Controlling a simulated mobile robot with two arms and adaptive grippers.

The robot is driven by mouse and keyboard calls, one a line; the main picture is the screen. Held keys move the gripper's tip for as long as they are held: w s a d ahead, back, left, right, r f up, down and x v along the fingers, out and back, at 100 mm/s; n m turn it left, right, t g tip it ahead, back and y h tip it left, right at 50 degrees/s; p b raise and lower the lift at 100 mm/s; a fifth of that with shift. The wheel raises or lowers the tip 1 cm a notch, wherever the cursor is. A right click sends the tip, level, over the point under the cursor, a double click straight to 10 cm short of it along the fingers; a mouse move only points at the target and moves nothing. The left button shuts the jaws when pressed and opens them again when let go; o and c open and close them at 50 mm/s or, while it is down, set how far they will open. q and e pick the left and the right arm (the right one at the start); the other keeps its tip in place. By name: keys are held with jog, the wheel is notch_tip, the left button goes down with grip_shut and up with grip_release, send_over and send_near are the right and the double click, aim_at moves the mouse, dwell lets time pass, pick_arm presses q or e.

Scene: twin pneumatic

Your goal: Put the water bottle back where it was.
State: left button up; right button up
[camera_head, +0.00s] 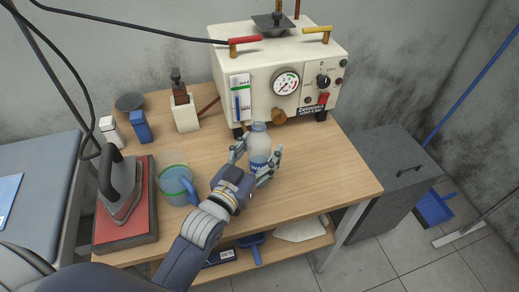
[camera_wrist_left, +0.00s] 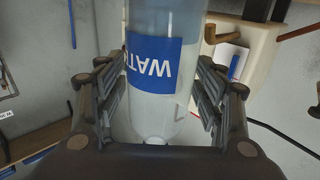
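The water bottle (camera_head: 259,144) is clear with a blue label and stands near upright above the wooden table, in front of the white machine. In the left wrist view the bottle (camera_wrist_left: 160,70) fills the space between the fingers, its label reading upside down. Whether the bottle's base touches the table is hidden by the hand. My right gripper is not in view.
The wooden table (camera_head: 325,185) is clear to the right of the bottle. A pressure-gauge machine (camera_head: 262,70) stands behind. To the left are a blue-green mug (camera_head: 175,180), an iron (camera_head: 120,185) on a red-topped base, and a white holder (camera_head: 185,118). A grey cabinet (camera_head: 375,150) stands at right.

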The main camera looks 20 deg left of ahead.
pick_arm(q)
jog(key=shift+r, duration=0.15)
jog(key=s+a+b, duration=0.1)
jog(key=s+a, duration=0.1)
jog(key=s, duration=0.9)
jog(key=shift+s, duration=0.4)
jog(key=shift+a, duration=0.1)
